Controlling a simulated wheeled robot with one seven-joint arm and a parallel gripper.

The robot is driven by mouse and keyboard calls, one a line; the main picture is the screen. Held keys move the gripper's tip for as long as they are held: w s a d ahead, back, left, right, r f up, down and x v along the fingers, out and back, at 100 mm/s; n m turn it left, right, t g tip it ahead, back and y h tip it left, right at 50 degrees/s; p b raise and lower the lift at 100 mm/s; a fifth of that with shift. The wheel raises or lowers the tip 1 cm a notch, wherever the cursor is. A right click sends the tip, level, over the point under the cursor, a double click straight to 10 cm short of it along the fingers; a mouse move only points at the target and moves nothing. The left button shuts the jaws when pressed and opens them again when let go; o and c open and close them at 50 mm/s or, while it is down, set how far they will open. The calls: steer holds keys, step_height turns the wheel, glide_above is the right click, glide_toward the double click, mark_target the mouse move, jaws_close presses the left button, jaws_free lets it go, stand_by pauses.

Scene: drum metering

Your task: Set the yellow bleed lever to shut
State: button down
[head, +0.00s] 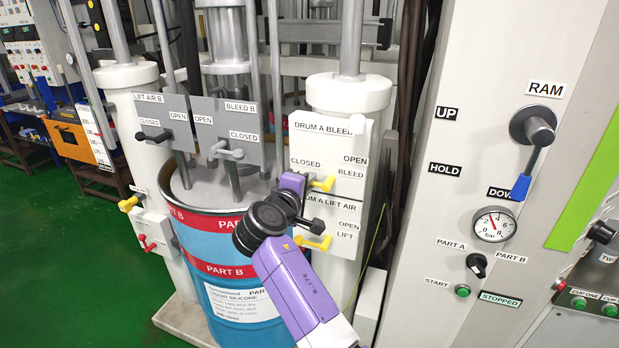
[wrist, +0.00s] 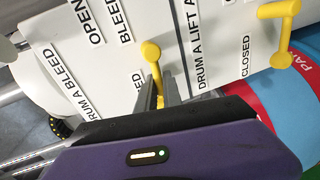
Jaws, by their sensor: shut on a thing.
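The yellow bleed lever (head: 326,184) is on the white DRUM A BLEED panel (head: 326,140), with CLOSED marked at the left and OPEN BLEED at the right. In the wrist view the lever (wrist: 152,54) runs from its rounded yellow end down between my fingers. That lower part lies on the side of the partly hidden CLOSED label, away from OPEN BLEED. My gripper (head: 304,188) is shut on the lever, and its fingers (wrist: 158,92) also show in the wrist view. My wrist hides part of the panel, so the lever's exact angle is unclear.
A second yellow lever (head: 313,242), for drum A lift air, is just below and also shows in the wrist view (wrist: 282,36). A blue and red drum (head: 215,245) stands left of my arm.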

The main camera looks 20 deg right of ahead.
steer(key=shift+f+n, duration=0.25)
steer(key=shift+n, duration=0.15)
steer(key=c, duration=1.5)
jaws_free()
steer(key=b+v, duration=0.1)
steer(key=v, duration=0.7)
steer(key=shift+w, duration=0.2)
